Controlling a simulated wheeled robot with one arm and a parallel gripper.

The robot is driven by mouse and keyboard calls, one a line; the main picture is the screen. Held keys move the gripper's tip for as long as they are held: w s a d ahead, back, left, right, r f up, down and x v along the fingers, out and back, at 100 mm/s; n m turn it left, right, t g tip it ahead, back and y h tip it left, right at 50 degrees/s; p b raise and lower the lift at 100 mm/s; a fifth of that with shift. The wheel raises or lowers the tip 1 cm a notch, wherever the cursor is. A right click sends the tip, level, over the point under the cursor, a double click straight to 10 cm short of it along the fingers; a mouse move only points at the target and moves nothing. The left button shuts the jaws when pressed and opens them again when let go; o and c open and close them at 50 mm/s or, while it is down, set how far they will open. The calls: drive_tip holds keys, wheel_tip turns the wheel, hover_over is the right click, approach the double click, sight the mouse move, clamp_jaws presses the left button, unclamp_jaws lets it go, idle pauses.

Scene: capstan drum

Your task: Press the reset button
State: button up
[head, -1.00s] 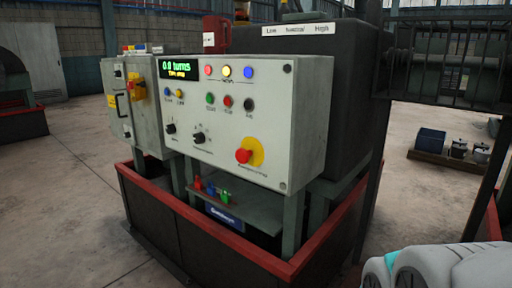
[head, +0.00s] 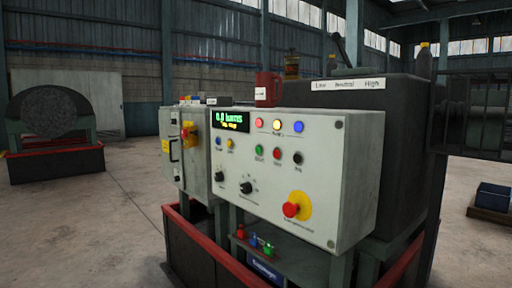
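A grey control panel (head: 345,180) stands in the middle of the head view, its face turned to me at an angle. Below its display (head: 231,120), which reads 0.0 turns, are a small blue button (head: 218,141) and a yellow one (head: 230,143). Further right are a green button (head: 259,149), a red button (head: 277,154) and a black one (head: 298,158). Their labels are too small to read, so I cannot tell which is reset. A red mushroom button (head: 291,209) on a yellow plate sits lower right. My gripper is not in view.
Two black knobs, one being the larger knob (head: 246,188), sit on the panel's lower left. A shelf below holds small red, blue and green items (head: 254,242). A red-rimmed base (head: 215,254) surrounds the stand. A grey cabinet (head: 186,150) adjoins at left.

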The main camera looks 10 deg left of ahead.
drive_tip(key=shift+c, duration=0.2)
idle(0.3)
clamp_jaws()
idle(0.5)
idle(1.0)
